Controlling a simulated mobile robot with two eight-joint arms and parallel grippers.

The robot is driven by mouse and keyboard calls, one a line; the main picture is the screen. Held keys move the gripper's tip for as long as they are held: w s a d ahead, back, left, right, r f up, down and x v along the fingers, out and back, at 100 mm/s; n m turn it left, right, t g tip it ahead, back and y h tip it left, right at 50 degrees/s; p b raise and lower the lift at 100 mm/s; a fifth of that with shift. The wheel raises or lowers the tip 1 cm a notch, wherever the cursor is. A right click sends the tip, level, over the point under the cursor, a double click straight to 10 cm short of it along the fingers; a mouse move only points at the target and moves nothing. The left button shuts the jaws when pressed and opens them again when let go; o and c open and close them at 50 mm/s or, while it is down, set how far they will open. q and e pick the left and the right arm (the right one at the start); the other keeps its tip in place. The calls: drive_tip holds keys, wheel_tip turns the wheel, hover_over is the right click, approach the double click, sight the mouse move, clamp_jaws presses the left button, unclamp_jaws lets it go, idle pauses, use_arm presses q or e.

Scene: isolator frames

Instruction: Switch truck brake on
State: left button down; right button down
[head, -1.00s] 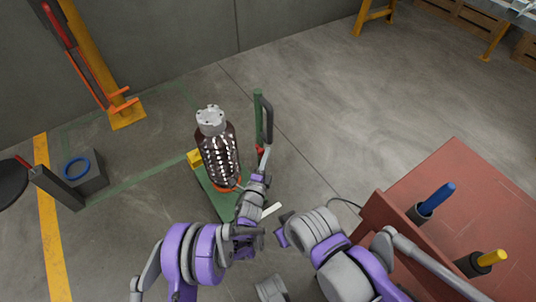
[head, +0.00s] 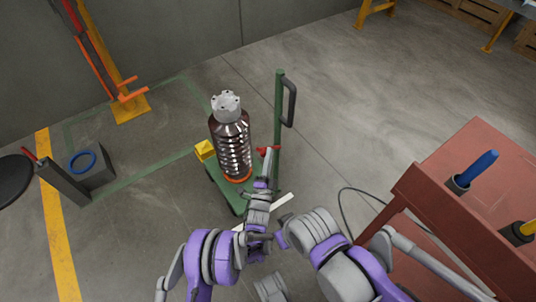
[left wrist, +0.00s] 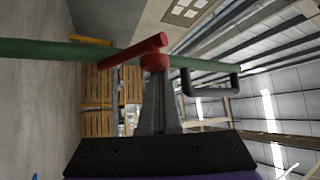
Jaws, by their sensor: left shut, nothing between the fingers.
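The green truck (head: 238,203) stands on the floor in the head view, with an upright green post (head: 279,130) and a dark handle (head: 291,103). Its red brake lever (head: 264,151) sits low by the post. In the left wrist view the red lever (left wrist: 140,52) lies across, just ahead of my fingers, with the green post (left wrist: 75,53) behind it. My left gripper (head: 267,160) is shut and empty, its tips (left wrist: 157,75) at the red lever; I cannot tell if they touch.
A dark ribbed bottle (head: 231,150) with a pale cap and a yellow block (head: 204,150) are on the truck. A red-brown table (head: 450,195) with blue and yellow handles stands at the right. A grey box (head: 92,168) with a blue ring is at the left.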

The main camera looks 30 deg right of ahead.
use_arm(q)
drive_tip(key=shift+a+f+b, duration=0.25)
drive_tip(key=shift+f+b, duration=0.05)
drive_tip(key=shift+f, duration=0.2)
drive_tip(key=shift+a+f+b, duration=0.25)
drive_tip(key=shift+f, duration=0.25)
use_arm(e)
drive_tip(key=shift+w+a+f, duration=0.1)
drive_tip(key=shift+a+f, duration=0.1)
drive_tip(key=shift+f, duration=0.4)
use_arm(q)
drive_tip(key=shift+a+f, duration=0.1)
